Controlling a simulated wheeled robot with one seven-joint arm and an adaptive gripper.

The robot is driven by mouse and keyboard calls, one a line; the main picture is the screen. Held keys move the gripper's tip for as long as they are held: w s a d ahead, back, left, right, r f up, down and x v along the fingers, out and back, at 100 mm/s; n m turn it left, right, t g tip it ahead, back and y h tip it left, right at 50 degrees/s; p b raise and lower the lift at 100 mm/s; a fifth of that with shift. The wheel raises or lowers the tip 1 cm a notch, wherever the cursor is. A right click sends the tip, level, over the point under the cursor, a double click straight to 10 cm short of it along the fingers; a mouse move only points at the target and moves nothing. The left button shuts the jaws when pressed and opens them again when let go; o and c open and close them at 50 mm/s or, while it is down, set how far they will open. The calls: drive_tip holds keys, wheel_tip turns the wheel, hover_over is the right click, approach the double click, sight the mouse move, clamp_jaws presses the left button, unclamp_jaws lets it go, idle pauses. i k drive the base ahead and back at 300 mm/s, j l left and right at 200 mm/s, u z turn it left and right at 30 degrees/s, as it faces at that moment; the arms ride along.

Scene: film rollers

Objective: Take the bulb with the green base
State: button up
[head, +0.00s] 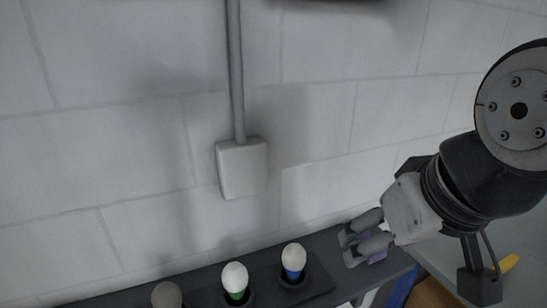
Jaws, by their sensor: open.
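The bulb with the green base (235,283) stands upright in a dark holder on the dark shelf, at the bottom middle of the head view. Its white globe is on top and the green part shows just below it. A similar bulb with a blue base (293,262) stands to its right. A greyer bulb (167,294) stands to its left, and its base is cut off by the frame. My gripper (347,247) is open, to the right of the blue-based bulb and well apart from the green-based one. A purple thing (378,246) shows partly behind its fingers.
The dark shelf (325,262) runs along a white block wall. A wall box (242,168) with a vertical pipe is above the bulbs. A yellow object (508,263) lies on a grey surface at the right. The space above the bulbs is clear.

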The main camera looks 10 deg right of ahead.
sight(235, 277)
drive_tip(key=k+j+u, duration=0.1)
drive_tip(key=k+j, duration=0.15)
drive_tip(key=k+j+u, duration=0.1)
drive_tip(key=j, duration=0.4)
drive_tip(key=k+j+u, duration=0.1)
drive_tip(key=k+j, duration=0.25)
drive_tip(key=k+j+u, duration=0.1)
drive_tip(key=j, duration=0.35)
drive_tip(key=k, duration=0.1)
